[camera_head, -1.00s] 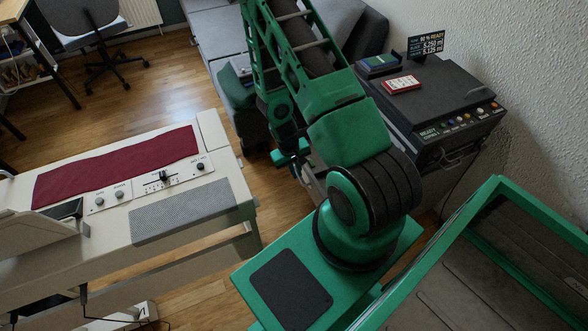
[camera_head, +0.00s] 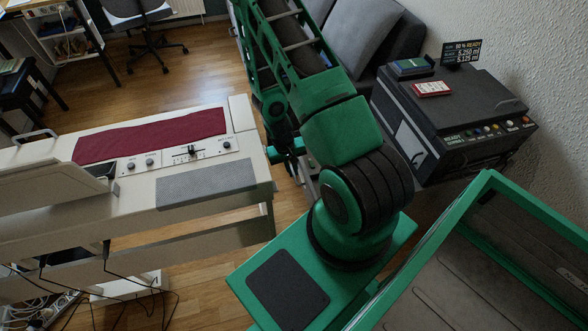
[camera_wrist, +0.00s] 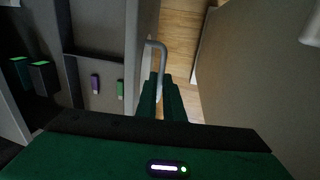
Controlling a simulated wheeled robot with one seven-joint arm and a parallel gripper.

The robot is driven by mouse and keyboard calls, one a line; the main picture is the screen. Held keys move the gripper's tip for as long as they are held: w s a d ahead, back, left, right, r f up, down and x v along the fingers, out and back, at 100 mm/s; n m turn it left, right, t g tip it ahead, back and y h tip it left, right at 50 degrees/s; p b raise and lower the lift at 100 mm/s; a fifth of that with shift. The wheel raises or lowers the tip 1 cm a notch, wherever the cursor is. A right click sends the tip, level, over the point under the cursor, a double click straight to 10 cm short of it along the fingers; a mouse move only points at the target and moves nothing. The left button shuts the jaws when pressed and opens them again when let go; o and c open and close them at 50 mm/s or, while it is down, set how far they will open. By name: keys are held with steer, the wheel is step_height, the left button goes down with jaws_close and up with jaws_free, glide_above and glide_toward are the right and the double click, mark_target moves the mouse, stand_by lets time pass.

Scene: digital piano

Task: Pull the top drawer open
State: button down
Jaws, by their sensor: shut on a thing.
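The drawer shows in the wrist view as an open grey tray with its inside visible (camera_wrist: 98,62). Its front panel (camera_wrist: 133,40) runs down the middle of that view. A grey bar handle (camera_wrist: 158,46) is fixed to the outer side of this front. My gripper (camera_wrist: 161,92) has its two dark green fingers closed around the lower part of the handle. Inside the drawer lie a purple stick (camera_wrist: 95,84), a green stick (camera_wrist: 120,89) and dark blocks with green tops (camera_wrist: 42,77). In the head view my arm hides most of the drawer.
A dark machine with coloured buttons (camera_head: 455,105) stands at the right by the wall, with a red-and-white box (camera_head: 431,89) on top. A cream piano-like console (camera_head: 130,195) with a red cloth (camera_head: 150,135) is at the left. Cables lie below it.

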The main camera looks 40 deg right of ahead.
steer(key=shift+s, duration=0.15)
steer(key=c, duration=2.2)
jaws_free()
steer(key=shift+r, duration=0.5)
steer(key=shift+w+a+r, duration=0.1)
steer(key=shift+a+r, duration=0.1)
steer(key=shift+r, duration=0.85)
steer(key=shift+w+a+r, duration=0.15)
steer(key=shift+a+r, duration=0.1)
steer(key=shift+r, duration=0.8)
steer(key=shift+w+a+r, duration=0.1)
steer(key=shift+a+r, duration=0.1)
steer(key=shift+r, duration=0.85)
